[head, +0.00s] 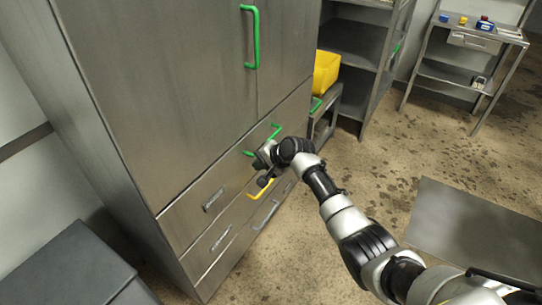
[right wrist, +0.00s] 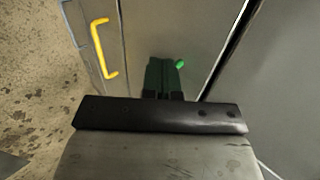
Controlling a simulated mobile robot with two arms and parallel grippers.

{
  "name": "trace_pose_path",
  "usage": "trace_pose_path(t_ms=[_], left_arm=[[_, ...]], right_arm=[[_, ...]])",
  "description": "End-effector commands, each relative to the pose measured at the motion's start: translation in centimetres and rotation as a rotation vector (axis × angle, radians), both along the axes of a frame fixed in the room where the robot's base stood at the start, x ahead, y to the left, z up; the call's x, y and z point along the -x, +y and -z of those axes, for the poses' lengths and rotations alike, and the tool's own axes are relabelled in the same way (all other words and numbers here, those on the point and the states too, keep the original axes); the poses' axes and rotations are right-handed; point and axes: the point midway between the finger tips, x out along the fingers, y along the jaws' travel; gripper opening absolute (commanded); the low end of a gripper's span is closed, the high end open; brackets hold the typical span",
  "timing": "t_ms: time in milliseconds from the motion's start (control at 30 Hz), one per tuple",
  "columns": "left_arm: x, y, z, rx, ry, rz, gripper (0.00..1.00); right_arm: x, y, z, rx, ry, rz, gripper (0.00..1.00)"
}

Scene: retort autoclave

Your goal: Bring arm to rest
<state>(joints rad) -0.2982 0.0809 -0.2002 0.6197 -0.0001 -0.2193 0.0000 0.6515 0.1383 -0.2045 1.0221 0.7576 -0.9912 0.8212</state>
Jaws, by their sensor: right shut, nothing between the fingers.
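My right arm (head: 355,235) reaches from the lower right toward the steel cabinet (head: 165,90). My right gripper (head: 264,162) is shut and empty, close to the drawer fronts by a green handle (head: 276,131) and a yellow handle (head: 262,189). In the right wrist view the dark fingers (right wrist: 164,80) sit together before a steel front. A green handle end (right wrist: 181,64) shows beside them, and the yellow handle (right wrist: 104,48) is to their left. I cannot tell whether the fingers touch the front. My left gripper is not in view.
A tall green handle (head: 251,37) is on the cabinet door. A yellow bin (head: 326,72) and a steel shelf (head: 385,45) stand beyond. A steel cart (head: 465,70) is at the back right. A dark grey box (head: 75,270) is at lower left. Floor right of the cabinet is open.

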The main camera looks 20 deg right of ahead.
Motion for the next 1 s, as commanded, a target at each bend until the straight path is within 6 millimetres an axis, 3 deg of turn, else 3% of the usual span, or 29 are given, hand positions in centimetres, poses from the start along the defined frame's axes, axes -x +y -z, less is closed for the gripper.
trace_pose_path(t_ms=[300,567,667,767,867,1000], left_arm=[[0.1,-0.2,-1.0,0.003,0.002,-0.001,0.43],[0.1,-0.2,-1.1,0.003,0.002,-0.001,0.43],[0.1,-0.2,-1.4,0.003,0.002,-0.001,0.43],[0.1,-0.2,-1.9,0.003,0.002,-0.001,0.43],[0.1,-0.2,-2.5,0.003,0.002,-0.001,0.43],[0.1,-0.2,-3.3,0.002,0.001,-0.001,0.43]], right_arm=[[2.4,-2.2,-2.9,0.001,0.0,0.001,0.0],[2.9,-2.5,-2.9,0.005,0.005,0.001,0.0],[3.7,-2.8,-0.5,0.038,0.018,0.001,0.0],[5.8,-3.5,4.4,0.117,0.042,-0.009,0.0],[9.6,-4.4,10.8,0.229,0.071,-0.041,0.0],[16.5,-5.7,19.0,0.397,0.111,-0.128,0.0]])
